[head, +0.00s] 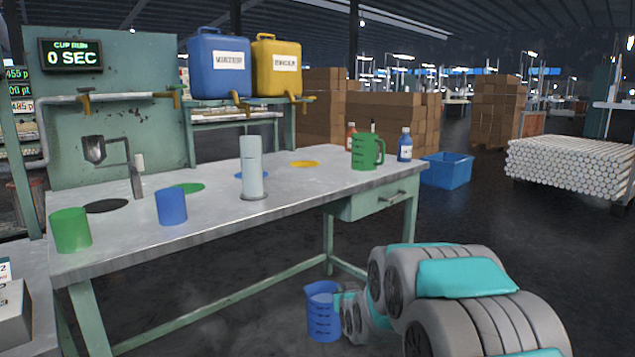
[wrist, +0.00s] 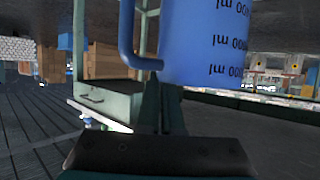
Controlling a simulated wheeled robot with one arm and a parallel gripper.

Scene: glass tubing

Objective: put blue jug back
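The blue jug (head: 325,312) hangs upright in front of the table's right part, below the tabletop, at the end of my arm. My gripper (wrist: 165,103) is shut on it near its upper part. In the wrist view, which is upside down, the jug (wrist: 207,42) shows its printed scale and its handle at the left. The fingertips are mostly hidden in the head view. The table (head: 225,214) has flat coloured discs: black (head: 106,206), green (head: 188,188), yellow (head: 305,164), and a blue one (head: 266,175) partly behind a clear cylinder (head: 252,167).
A green jug (head: 364,152) and small bottles (head: 404,145) stand at the table's right end. A blue cup (head: 172,206) and green cup (head: 70,230) stand near the front edge.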

